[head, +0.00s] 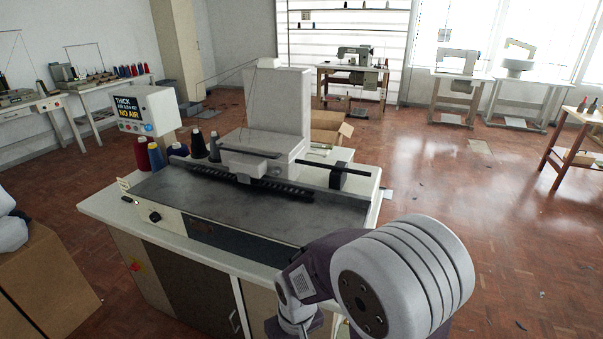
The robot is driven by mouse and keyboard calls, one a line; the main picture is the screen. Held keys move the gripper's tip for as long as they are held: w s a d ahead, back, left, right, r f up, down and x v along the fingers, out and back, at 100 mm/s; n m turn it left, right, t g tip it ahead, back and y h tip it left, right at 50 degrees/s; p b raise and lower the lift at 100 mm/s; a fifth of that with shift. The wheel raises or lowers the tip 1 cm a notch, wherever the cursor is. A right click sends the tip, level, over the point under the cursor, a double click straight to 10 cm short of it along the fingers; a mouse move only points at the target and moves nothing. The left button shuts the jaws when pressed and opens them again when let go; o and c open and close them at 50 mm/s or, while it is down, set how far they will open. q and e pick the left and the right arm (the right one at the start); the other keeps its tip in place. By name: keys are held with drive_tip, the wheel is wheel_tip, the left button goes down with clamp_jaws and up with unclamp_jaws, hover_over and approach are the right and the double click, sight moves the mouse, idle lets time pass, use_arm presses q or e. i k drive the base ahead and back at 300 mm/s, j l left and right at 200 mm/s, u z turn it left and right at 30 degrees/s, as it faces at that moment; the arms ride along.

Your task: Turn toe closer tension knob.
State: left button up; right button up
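A pale cabinet-style sewing machine (268,115) with a dark flat top stands in front of me. On its front left panel is a small dark knob (155,216). A light label (124,184) stands near that corner. I cannot read whether this knob is the toe closer tension knob. My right arm comes in at the lower right and hides the machine's front right corner; its gripper is not in view. My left gripper is not in view either.
A control box (147,109) reading "THICK" and "NO AIR" stands at the machine's left, beside thread cones (156,156). A cardboard box (42,277) is at lower left. Open floor (500,230) lies right.

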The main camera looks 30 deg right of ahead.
sight(277, 171)
drive_tip(key=i+j+z, duration=0.25)
drive_tip(key=z, duration=0.15)
drive_tip(key=i+j+z, duration=0.15)
drive_tip(key=j+z, duration=0.3)
drive_tip(key=i+j+z, duration=0.1)
drive_tip(key=j+z, duration=0.75)
drive_tip(key=j, duration=0.15)
drive_tip(key=j+z, duration=0.4)
drive_tip(key=k+j+z, duration=0.15)
drive_tip(key=j+z, duration=0.25)
drive_tip(key=j, duration=0.15)
drive_tip(key=j+z, duration=0.75)
